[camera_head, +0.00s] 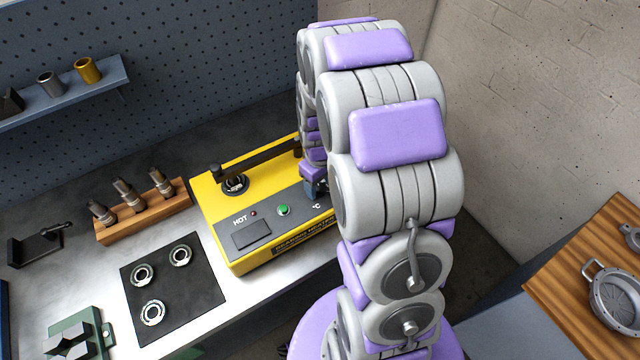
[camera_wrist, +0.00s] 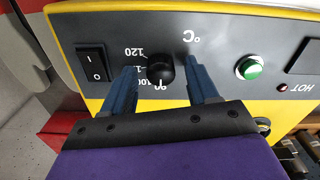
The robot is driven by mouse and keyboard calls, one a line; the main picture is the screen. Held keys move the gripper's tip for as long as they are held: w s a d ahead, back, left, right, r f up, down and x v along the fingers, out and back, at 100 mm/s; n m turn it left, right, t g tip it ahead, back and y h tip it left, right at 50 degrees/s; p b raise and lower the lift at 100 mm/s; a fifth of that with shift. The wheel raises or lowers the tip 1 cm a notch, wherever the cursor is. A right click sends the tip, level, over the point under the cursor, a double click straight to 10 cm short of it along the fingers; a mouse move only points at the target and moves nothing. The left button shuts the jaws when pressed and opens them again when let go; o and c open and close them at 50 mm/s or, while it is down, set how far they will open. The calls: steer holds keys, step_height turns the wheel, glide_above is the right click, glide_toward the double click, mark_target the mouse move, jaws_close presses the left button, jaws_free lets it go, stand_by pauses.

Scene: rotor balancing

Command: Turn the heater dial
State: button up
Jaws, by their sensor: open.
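The yellow bearing heater (camera_head: 235,259) stands on the metal bench, its grey control panel facing my arm. In the wrist view its black dial (camera_wrist: 160,70) sits on the panel (camera_wrist: 220,45), with a printed scale including 120 and °C around it. My gripper (camera_wrist: 160,77) is open, with one blue finger on each side of the dial. Gaps show between the fingers and the dial; whether the tips touch the panel I cannot tell. In the head view my gripper (camera_head: 315,188) is at the panel's right end, and my arm hides the dial.
A black I/O switch (camera_wrist: 91,63) is left of the dial and a green button (camera_wrist: 249,68) right of it. A wooden block with tools (camera_head: 145,212) and a black mat (camera_head: 190,305) with several rings lie left of the heater.

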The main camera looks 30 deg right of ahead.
steer(key=shift+f, duration=0.15)
steer(key=c, duration=1)
steer(key=shift+c, duration=0.2)
steer(key=m+p, duration=0.2)
steer(key=m, duration=0.2)
steer(key=shift+m+p, duration=0.8)
steer(key=shift+m, duration=1.1)
